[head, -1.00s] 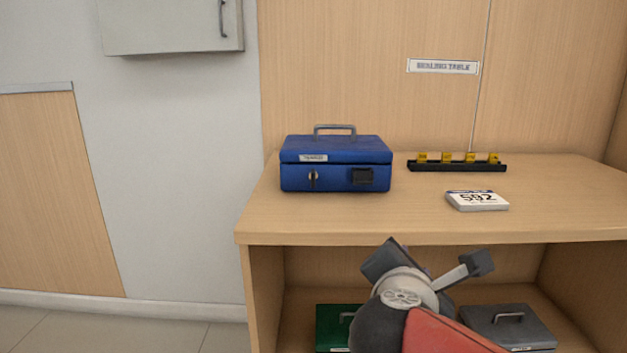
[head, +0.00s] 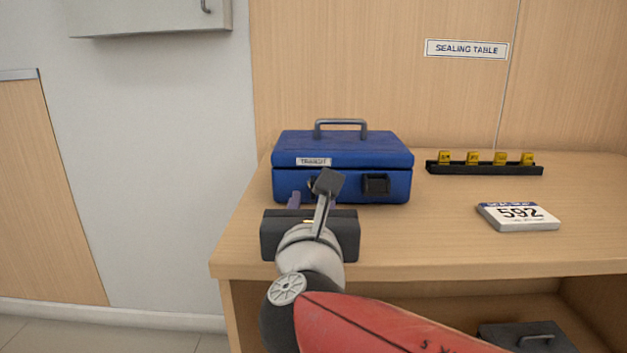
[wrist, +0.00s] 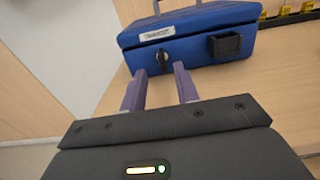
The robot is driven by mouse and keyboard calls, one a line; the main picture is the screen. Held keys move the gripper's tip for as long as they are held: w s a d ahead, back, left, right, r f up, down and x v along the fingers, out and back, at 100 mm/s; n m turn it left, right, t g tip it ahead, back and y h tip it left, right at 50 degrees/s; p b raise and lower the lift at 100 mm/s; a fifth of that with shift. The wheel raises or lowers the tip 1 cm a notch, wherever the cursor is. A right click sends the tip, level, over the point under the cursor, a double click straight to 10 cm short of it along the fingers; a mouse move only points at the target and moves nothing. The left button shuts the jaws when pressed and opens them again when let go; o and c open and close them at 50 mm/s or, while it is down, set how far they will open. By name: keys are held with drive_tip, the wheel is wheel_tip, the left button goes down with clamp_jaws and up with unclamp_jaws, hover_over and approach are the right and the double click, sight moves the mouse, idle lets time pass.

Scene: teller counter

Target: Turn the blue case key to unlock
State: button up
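The blue case (head: 345,155) stands closed on the tabletop, with its grey handle on the lid and a "TRANSIT" label on the front. Its key (wrist: 163,60) sits in the lock at the left of the front face, with its dark bow upright. In the head view the key (head: 311,184) is mostly hidden by my gripper. A black latch (head: 376,184) is right of it. My gripper (wrist: 160,72) is open, its two purple fingers apart and nothing held. It is in front of the case, and the key shows between the fingertips, apparently still beyond them.
A black rack with several yellow tags (head: 484,165) and a white "592" block (head: 518,215) are right of the case. The wooden table (head: 440,245) is clear between them. A grey case (head: 525,337) is on the shelf below. A "SEALING TABLE" sign (head: 466,49) is behind.

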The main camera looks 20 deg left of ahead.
sight(313, 184)
drive_tip(key=x, duration=0.6)
drive_tip(key=shift+w, duration=0.4)
clamp_jaws()
